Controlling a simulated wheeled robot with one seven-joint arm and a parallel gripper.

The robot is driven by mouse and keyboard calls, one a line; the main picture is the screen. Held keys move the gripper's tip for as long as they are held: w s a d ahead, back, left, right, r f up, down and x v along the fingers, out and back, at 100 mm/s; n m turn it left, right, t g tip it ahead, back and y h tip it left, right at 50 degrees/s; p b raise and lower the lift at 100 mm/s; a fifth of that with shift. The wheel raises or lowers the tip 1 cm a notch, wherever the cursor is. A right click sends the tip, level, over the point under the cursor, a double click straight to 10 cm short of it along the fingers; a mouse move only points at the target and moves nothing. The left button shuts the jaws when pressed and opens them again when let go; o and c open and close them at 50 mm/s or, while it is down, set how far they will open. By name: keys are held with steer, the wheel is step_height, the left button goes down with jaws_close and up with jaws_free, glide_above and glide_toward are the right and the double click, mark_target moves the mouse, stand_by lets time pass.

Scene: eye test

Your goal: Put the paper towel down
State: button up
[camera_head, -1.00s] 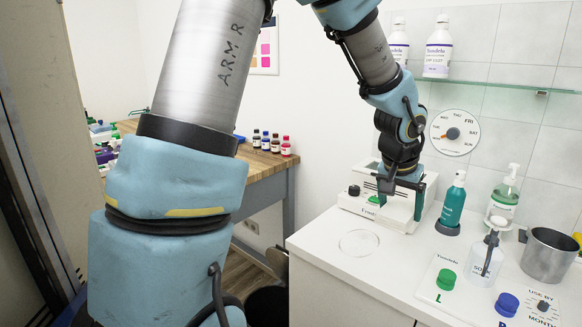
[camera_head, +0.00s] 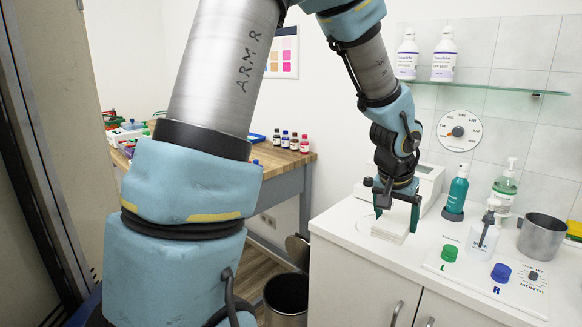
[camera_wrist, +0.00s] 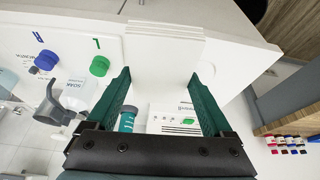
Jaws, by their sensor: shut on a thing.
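The paper towel (camera_head: 390,230) shows as a white, flat, layered block below my gripper (camera_head: 397,210) in the head view. In the wrist view the paper towel (camera_wrist: 165,50) spans the gap between the two green fingers of my gripper (camera_wrist: 165,75). The fingers are shut on it from both sides. The block is close over the white counter (camera_head: 345,232), left of the labelled board. I cannot tell whether its underside touches the counter. A clear round dish (camera_head: 363,226) is partly hidden behind it.
A white device (camera_head: 428,182) stands behind my gripper. A teal bottle (camera_head: 456,193), a clear pump bottle (camera_head: 482,238), a metal beaker (camera_head: 541,237) and a board with green and blue caps (camera_head: 480,275) stand to the right. A bin (camera_head: 286,298) is below on the left.

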steer(key=w+a+f+n+y, duration=0.1)
steer(key=w+a+f+n, duration=0.2)
steer(key=a+f, duration=0.55)
steer(key=w+a+f+n+y, duration=0.1)
steer(key=w+a+f+n, duration=0.15)
steer(key=a, duration=1.15)
steer(key=w+a+f+n+y, duration=0.1)
steer(key=w+a+f+n, duration=0.15)
steer(key=a+f, duration=0.6)
steer(key=shift+t, duration=0.4)
steer(key=s+a+f, duration=0.1)
steer(key=s+f, duration=0.1)
steer(key=s+a+f, duration=0.1)
steer(key=s, duration=0.1)
steer(key=shift+a+f, duration=0.2)
steer(key=shift+a, duration=0.1)
